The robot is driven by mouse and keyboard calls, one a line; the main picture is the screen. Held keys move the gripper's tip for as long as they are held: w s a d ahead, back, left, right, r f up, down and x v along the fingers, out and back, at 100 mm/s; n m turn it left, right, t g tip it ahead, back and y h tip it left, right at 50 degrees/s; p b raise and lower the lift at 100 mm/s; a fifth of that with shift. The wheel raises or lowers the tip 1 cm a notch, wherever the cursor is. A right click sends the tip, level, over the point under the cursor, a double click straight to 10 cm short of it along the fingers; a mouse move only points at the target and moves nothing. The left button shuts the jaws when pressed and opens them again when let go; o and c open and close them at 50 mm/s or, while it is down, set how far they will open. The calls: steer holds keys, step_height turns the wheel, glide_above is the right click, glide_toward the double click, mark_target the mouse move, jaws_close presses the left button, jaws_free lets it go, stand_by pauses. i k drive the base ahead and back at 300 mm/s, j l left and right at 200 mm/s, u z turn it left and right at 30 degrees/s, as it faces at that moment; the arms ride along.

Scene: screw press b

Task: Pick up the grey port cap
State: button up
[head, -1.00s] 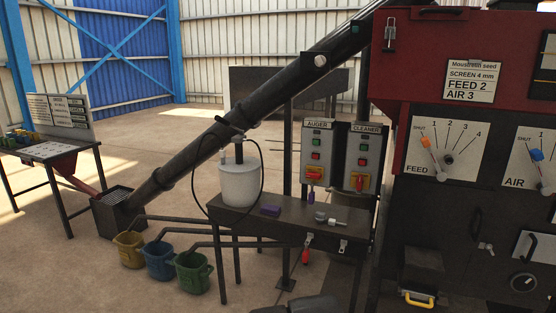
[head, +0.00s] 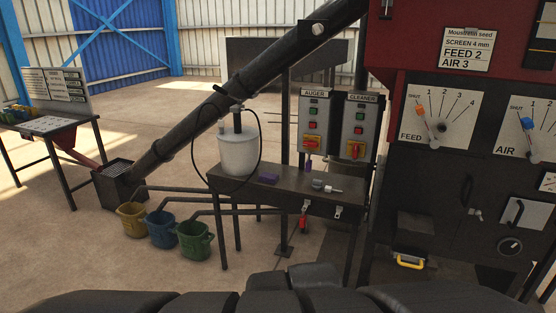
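A small grey round piece, which looks like the grey port cap (head: 317,184), lies on the dark bench (head: 290,200) near its right end. A small pale tool with a dark end (head: 332,189) lies just right of it; whether they touch is too small to tell. Dark parts of my arm fill the bottom edge of the head view, in front of the bench.
A white container (head: 238,155) with a cable loop and a purple block (head: 268,179) stand left on the bench. The auger and cleaner switch boxes (head: 313,125) rise behind it. The red machine (head: 440,60) stands right. Yellow, blue and green buckets (head: 194,240) stand on the floor left.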

mark_target(317, 183)
steer(key=i, duration=0.5)
steer(key=i+l+u, duration=0.15)
steer(key=i, duration=0.35)
steer(key=i+l, duration=0.1)
steer(key=i, duration=0.4)
steer(key=i+l+u, duration=0.15)
steer(key=i, duration=0.35)
